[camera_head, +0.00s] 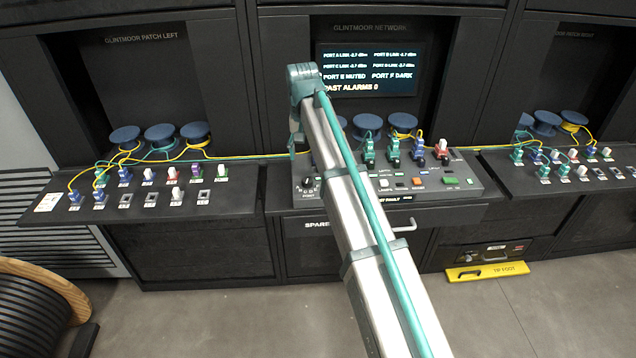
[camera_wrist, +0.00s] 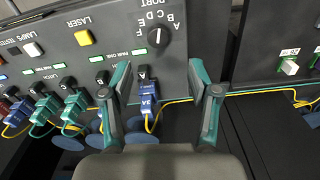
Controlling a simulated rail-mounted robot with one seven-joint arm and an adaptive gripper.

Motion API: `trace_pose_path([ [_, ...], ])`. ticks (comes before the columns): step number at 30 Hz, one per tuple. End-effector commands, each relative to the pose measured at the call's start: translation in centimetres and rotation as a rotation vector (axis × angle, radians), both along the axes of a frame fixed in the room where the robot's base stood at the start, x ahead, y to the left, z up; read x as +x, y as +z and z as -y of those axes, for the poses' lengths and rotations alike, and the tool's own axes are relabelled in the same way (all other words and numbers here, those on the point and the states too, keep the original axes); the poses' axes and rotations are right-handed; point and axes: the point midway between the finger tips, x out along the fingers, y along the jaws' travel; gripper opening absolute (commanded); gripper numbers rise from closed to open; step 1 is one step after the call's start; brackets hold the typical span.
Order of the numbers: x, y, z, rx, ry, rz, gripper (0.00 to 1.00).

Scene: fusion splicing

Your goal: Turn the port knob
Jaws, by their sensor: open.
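The port knob (camera_wrist: 160,36) is a round black dial with a pale pointer mark, ringed by letters A to F on the grey panel in the wrist view. In the head view the knob (camera_head: 308,183) shows at the panel's left end, under my arm's end. My gripper (camera_wrist: 160,70) is open and empty, its two teal fingers spread. The knob lies ahead of the fingertips, apart from them, near the middle between them. In the head view my gripper (camera_head: 294,146) hangs above the knob, and its fingers are small and hard to make out.
A blue plug (camera_wrist: 148,97) with a yellow fibre stands in the panel between my fingers in the wrist view. A yellow laser button (camera_wrist: 84,38) is left of the knob. The status screen (camera_head: 368,70) reads port E muted and port F dark.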

Motion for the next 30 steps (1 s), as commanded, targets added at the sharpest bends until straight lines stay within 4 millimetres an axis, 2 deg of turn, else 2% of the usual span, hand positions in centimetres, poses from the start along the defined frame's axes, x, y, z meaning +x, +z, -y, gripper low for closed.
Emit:
trace_pose_path([
  [3,0.4,0.9,-0.1,0.006,-0.002,-0.023,0.61],
  [7,0.2,0.2,0.0,0.007,-0.002,-0.028,0.61],
  [21,0.1,-7.2,0.0,0.006,-0.002,-0.027,0.61],
  [30,0.2,-9.5,0.0,0.007,-0.002,-0.025,0.61],
])
